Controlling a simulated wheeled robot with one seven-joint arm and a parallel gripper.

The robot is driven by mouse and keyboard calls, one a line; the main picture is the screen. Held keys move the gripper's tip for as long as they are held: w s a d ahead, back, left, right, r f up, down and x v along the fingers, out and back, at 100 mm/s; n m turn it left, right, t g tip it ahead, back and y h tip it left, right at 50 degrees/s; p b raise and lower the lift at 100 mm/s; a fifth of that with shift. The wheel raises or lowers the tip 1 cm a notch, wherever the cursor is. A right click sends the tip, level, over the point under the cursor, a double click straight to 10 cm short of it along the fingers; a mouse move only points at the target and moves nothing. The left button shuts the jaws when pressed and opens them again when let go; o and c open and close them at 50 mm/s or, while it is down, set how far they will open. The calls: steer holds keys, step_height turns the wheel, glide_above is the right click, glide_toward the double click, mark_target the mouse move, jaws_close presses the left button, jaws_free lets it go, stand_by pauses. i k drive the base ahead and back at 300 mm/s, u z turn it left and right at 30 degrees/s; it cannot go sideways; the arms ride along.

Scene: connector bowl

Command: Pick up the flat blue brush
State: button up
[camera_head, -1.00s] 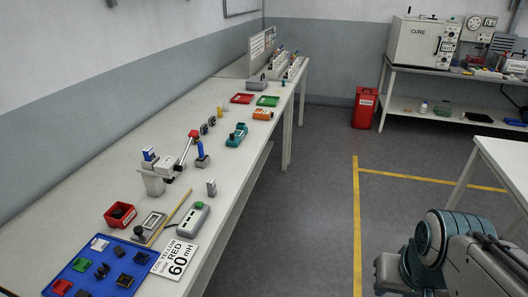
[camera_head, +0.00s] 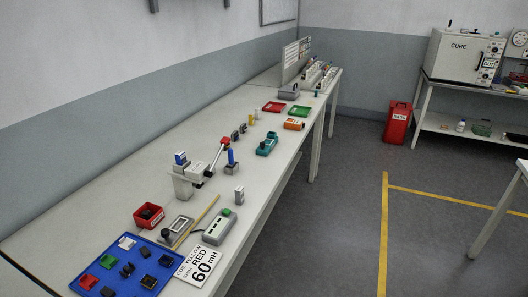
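I cannot make out a flat blue brush for certain. A small upright blue piece (camera_head: 231,157) stands on a dark base in the middle of the long bench. Another blue and white piece (camera_head: 181,158) sits on top of a grey fixture (camera_head: 187,182) left of it. Both are too small to tell in detail. My gripper is not in view.
The long bench (camera_head: 110,215) runs from lower left to the back. A blue tray (camera_head: 152,247) with several small blocks, a red bin (camera_head: 149,215), a grey box with a green button (camera_head: 219,227) and a printed card (camera_head: 202,267) lie at its near end.

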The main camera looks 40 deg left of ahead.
mark_target(232, 164)
steer(key=u, duration=0.1)
steer(key=i, duration=1.55)
steer(key=u, duration=1)
steer(key=i, duration=1.05)
steer(key=u, duration=1.75)
steer(key=i, duration=1)
steer(key=u, duration=0.15)
